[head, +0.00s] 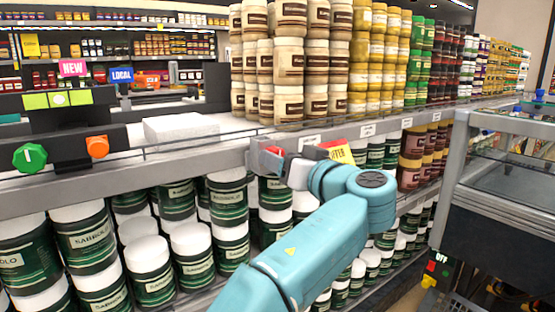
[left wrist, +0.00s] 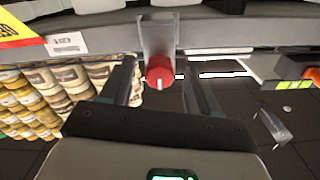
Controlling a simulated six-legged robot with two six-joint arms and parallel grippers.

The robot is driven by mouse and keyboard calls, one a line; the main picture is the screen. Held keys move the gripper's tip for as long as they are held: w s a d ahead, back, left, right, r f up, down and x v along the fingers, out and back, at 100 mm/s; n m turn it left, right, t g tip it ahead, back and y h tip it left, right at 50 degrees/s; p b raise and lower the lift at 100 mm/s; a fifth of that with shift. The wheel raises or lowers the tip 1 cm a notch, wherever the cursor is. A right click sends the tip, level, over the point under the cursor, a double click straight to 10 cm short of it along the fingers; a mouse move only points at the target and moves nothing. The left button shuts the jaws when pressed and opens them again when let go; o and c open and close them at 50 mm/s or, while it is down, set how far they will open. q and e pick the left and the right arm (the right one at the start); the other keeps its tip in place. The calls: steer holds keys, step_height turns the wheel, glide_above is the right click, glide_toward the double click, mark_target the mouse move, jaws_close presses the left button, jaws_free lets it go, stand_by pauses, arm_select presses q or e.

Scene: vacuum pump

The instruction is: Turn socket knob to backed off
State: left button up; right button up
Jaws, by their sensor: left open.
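A red knob (left wrist: 158,72) with a white pointer line sits in a grey bracket (left wrist: 157,32) under the shelf edge in the left wrist view. My left gripper (left wrist: 160,78) is open, with one finger on each side of the knob; whether they touch it I cannot tell. In the head view my left gripper (head: 284,163) is at the front edge of the shelf, and a small patch of red shows at its tip. Much of the knob is hidden there. My right gripper is in neither view.
A green knob (head: 30,157) and an orange knob (head: 97,146) stand on the left of the grey shelf (head: 200,155). A yellow and red sign (head: 340,152) hangs right beside the gripper. Green jars (head: 190,250) fill the shelf below; a glass-topped cabinet (head: 500,160) stands right.

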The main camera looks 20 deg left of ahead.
arm_select(q)
steer(key=p+v, duration=0.1)
steer(key=v, duration=0.8)
steer(key=shift+s+d, duration=0.25)
steer(key=shift+d, duration=0.1)
